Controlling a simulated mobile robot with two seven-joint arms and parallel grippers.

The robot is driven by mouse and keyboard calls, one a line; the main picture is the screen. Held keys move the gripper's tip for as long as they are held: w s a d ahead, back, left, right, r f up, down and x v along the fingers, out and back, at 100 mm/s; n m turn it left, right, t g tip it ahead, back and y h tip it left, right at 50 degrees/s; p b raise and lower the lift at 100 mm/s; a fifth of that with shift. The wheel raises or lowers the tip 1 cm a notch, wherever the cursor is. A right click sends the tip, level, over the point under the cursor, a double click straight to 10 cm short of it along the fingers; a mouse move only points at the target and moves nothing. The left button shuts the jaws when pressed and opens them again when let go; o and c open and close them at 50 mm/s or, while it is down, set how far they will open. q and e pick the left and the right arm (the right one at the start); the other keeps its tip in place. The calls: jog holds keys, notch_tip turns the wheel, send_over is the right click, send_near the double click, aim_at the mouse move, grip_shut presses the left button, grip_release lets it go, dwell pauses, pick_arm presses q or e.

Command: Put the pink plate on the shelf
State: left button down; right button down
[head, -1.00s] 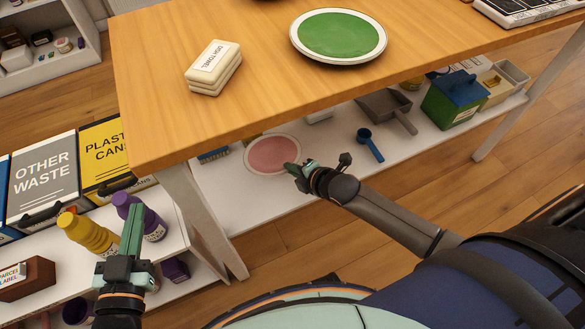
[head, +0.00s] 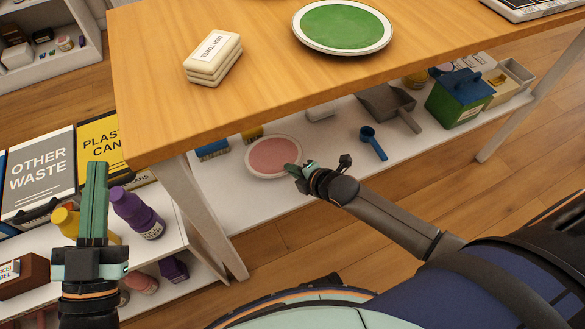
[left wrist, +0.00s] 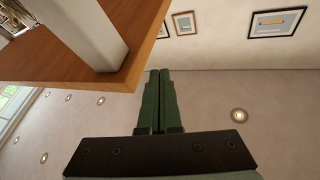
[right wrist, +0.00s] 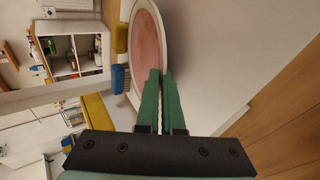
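The pink plate (head: 274,156), with a pale rim, is under the wooden table, over the white lower board (head: 240,205). My right gripper (head: 293,168) is shut on the near right part of its rim. In the right wrist view the plate (right wrist: 147,45) stretches beyond the fingertips (right wrist: 160,73), which overlap its rim. I cannot tell how far the plate is above the board. My left gripper (head: 97,166) is shut and empty, beside the left end of the table. In the left wrist view its fingers (left wrist: 160,72) lie together with nothing between them.
The tabletop (head: 250,75) holds a green plate (head: 343,25) and a dish-towel stack (head: 212,60). A blue brush (head: 213,149), scoop (head: 372,142) and dustpan (head: 388,103) lie on the lower board. Bottles (head: 137,212) and waste bins (head: 38,175) stand left, near my left gripper.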

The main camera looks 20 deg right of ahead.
pick_arm(q)
jog(key=shift+s+d+r+m+t+h+b, duration=0.1)
jog(key=shift+s+r+m+t+h+b, duration=0.1)
jog(key=shift+s+r+m+h, duration=0.4)
jog(key=shift+s+d+r+m+t+h+b, duration=0.1)
jog(key=shift+s+r+m+t+h, duration=0.2)
jog(key=shift+r, duration=0.65)
jog(key=shift+s+d+r+m+t+h+b, duration=0.1)
jog(key=shift+s+r+m+h, duration=0.15)
jog(key=shift+r+h, duration=0.4)
pick_arm(e)
jog(key=shift+f, duration=0.65)
pick_arm(q)
jog(key=shift+r, duration=0.1)
pick_arm(e)
jog(key=shift+c, duration=0.3)
grip_release()
jog(key=shift+s+f, duration=0.1)
pick_arm(q)
jog(key=shift+r+p, duration=0.55)
jog(key=shift+p, duration=0.05)
pick_arm(e)
jog(key=shift+s+d, duration=0.2)
jog(key=shift+s, duration=0.6)
pick_arm(q)
jog(key=shift+r, duration=0.1)
